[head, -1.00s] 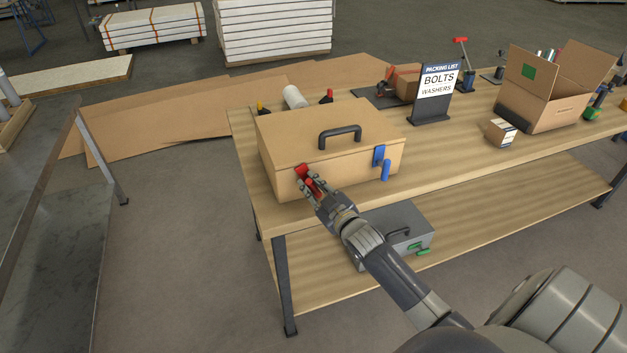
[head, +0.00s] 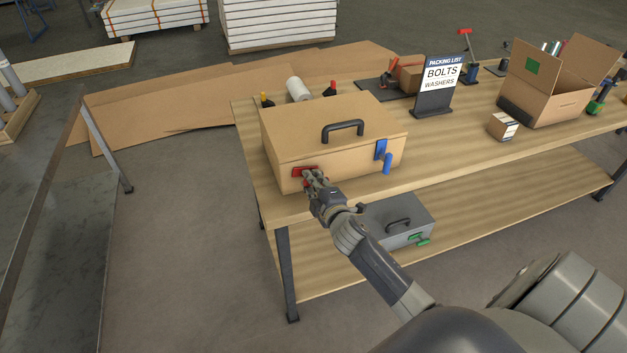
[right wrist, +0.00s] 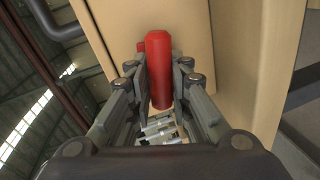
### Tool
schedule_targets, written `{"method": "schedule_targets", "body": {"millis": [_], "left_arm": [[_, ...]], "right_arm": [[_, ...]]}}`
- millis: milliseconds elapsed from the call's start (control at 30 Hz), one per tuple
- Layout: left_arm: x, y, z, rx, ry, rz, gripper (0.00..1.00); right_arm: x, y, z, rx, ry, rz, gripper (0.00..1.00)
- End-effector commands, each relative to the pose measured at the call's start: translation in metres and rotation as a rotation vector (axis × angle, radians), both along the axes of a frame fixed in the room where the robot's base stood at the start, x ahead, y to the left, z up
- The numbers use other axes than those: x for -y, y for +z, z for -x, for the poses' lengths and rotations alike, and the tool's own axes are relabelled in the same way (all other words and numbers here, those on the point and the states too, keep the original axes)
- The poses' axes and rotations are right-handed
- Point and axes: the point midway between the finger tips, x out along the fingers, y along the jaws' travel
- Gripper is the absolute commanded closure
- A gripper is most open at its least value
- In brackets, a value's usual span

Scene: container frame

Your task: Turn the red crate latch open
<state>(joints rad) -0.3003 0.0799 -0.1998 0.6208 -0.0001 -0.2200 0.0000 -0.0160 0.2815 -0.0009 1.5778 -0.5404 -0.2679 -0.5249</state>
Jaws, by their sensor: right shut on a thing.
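The tan crate (head: 335,120) stands on the wooden workbench, lid shut, with a black handle on top. Its red latch (head: 299,173) is on the left of the front face and now lies roughly level, its right part hidden by my gripper. My right gripper (head: 311,177) is shut on the red latch. In the right wrist view the red latch lever (right wrist: 158,68) stands between the two fingers (right wrist: 160,88). A blue latch (head: 382,155) on the right of the front face hangs downward. My left gripper is not in view.
The workbench (head: 450,160) also carries a packing list sign (head: 440,82), a small box (head: 503,126) and an open carton (head: 545,90) to the right. A grey case (head: 400,222) sits on the lower shelf.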

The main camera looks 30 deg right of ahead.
Motion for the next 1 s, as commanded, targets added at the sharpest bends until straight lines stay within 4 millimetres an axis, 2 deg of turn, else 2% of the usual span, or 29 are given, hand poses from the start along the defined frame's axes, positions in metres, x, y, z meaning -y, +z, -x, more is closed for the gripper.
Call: {"method": "schedule_targets", "body": {"millis": [400, 967, 1000], "left_arm": [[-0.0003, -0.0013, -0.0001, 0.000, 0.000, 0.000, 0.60], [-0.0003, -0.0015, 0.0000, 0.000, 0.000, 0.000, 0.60], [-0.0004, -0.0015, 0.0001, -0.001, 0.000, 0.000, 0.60]], "right_arm": [[-0.0021, -0.0067, 0.0013, -0.053, 0.001, 0.182, 1.00], [-0.0018, -0.0080, 0.0017, -0.061, 0.001, 0.207, 1.00], [-0.0017, -0.0081, 0.0018, -0.061, 0.001, 0.207, 0.75]]}}
